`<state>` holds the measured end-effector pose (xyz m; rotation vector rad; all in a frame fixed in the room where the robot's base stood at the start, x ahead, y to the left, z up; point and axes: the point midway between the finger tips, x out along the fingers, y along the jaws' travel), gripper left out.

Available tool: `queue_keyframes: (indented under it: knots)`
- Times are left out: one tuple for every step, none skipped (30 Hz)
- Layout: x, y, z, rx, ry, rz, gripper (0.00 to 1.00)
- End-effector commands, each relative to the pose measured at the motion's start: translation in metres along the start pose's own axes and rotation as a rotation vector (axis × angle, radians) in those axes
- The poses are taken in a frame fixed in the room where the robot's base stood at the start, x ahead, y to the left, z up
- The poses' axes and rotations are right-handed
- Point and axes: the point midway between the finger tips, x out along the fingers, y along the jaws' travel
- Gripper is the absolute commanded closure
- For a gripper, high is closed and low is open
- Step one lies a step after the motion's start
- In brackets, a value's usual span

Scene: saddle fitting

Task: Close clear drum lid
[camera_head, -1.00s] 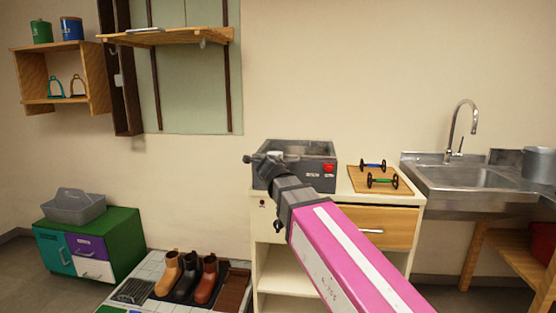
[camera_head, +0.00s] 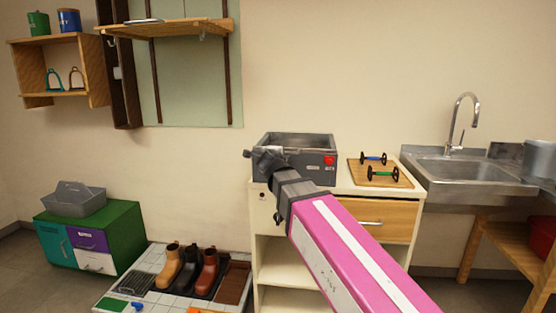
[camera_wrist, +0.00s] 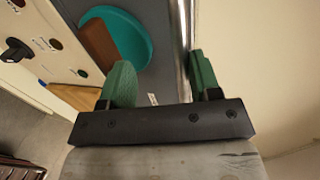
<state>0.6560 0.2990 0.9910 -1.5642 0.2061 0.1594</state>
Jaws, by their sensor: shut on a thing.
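A grey metal box (camera_head: 318,148) with a red button stands on the white cabinet. In the wrist view a teal round drum (camera_wrist: 142,30) shows in it, with a brown piece inside. No clear lid can be made out in either view. My gripper (camera_head: 262,158) is at the box's left end in the head view, its tips hard to see there. In the wrist view my gripper (camera_wrist: 162,80) has green fingers on either side of a grey surface and a bright metal edge, the right finger close to that edge. What it grips is not clear.
A wooden board with two small dumbbell-like bars (camera_head: 380,170) lies right of the box. A sink with a tall tap (camera_head: 462,120) is further right. Boots (camera_head: 190,268) stand on a floor mat at lower left. The wall (camera_head: 330,70) is close behind the box.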

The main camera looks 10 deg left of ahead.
Motion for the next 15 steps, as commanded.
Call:
queue_keyframes:
  knots:
    - [-0.005, 0.004, -0.001, 0.002, 0.003, 0.010, 0.61]
    - [-0.009, 0.004, -0.002, 0.002, 0.003, 0.010, 0.62]
    - [-0.014, 0.004, -0.002, 0.002, 0.002, 0.009, 0.62]
    - [-0.019, 0.005, -0.002, 0.002, 0.002, 0.009, 0.62]
    - [-0.024, 0.005, -0.002, 0.002, 0.001, 0.008, 0.62]
    - [-0.032, 0.005, -0.003, 0.002, 0.001, 0.008, 0.62]
    - [-0.038, 0.005, -0.003, 0.002, 0.001, 0.007, 0.62]
    - [-0.044, 0.004, -0.003, 0.001, 0.000, 0.006, 0.62]
    - [-0.052, 0.004, -0.003, 0.001, -0.001, 0.005, 0.62]
    - [-0.058, 0.004, -0.003, 0.001, 0.000, 0.005, 0.62]
    - [-0.063, 0.004, -0.003, 0.000, 0.000, 0.004, 0.62]
    - [-0.070, 0.003, -0.003, 0.000, -0.001, 0.002, 0.62]
    - [-0.075, 0.003, -0.002, 0.000, -0.001, 0.002, 0.62]
    - [-0.080, 0.003, -0.002, 0.000, -0.001, 0.001, 0.62]
    - [-0.086, 0.003, -0.002, 0.000, -0.001, 0.001, 0.62]
